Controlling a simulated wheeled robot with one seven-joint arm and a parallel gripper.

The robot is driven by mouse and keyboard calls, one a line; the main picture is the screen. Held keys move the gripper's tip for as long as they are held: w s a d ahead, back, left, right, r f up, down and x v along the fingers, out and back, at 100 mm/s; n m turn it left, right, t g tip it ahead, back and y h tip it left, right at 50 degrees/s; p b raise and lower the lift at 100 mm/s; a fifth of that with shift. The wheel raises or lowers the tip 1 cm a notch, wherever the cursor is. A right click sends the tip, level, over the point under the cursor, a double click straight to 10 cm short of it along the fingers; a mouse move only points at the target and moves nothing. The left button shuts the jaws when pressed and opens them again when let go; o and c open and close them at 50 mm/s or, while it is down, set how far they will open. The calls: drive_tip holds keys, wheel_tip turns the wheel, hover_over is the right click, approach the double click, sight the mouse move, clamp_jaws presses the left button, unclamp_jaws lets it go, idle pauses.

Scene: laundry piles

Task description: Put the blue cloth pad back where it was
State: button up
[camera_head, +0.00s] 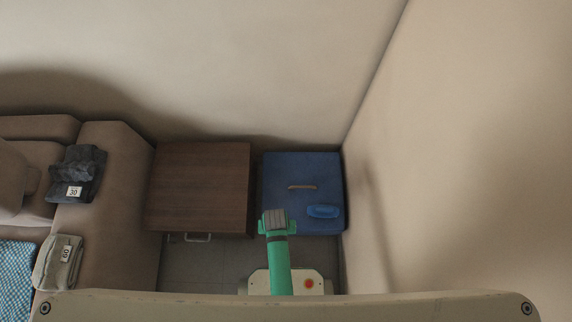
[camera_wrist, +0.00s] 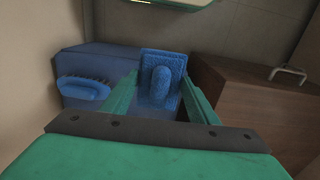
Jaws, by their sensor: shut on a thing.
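In the wrist view the blue cloth pad (camera_wrist: 163,61) is a textured blue square with a rounded raised part in its middle. My gripper (camera_wrist: 160,84) is shut on it, with one green finger on each side. In the head view my gripper (camera_head: 276,227) is over the front left corner of a blue box (camera_head: 285,168), close to the brown cabinet. The pad cannot be made out in the head view; my wrist seems to hide it. Whether the pad touches the box is not clear.
A blue brush (camera_head: 323,211) lies on the box's front right part, beside a handle (camera_head: 302,187). A brown cabinet (camera_head: 200,180) stands left of the box. Walls close in behind and right. A sofa (camera_head: 110,220) with folded dark (camera_head: 85,165) and beige (camera_head: 60,260) cloths is at left.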

drive_tip(key=s, duration=0.3)
drive_tip(key=shift+a+f, duration=0.1)
drive_tip(key=shift+f, duration=0.4)
drive_tip(key=w+f, duration=0.1)
drive_tip(key=w, duration=0.1)
drive_tip(key=w+d+f, duration=0.1)
drive_tip(key=w, duration=0.2)
drive_tip(key=w+f, duration=0.1)
drive_tip(key=w, duration=0.1)
drive_tip(key=shift+w+d+f, duration=0.2)
drive_tip(key=shift+w+d, duration=0.1)
drive_tip(key=shift+d, duration=0.1)
hover_over(286, 212)
drive_tip(key=f, duration=0.6)
drive_tip(key=shift+s+f, duration=0.1)
drive_tip(key=shift+s, duration=0.25)
drive_tip(key=shift+w+f, duration=0.15)
drive_tip(key=shift+f, duration=1.5)
drive_tip(key=o, duration=1)
drive_tip(key=shift+f, duration=0.1)
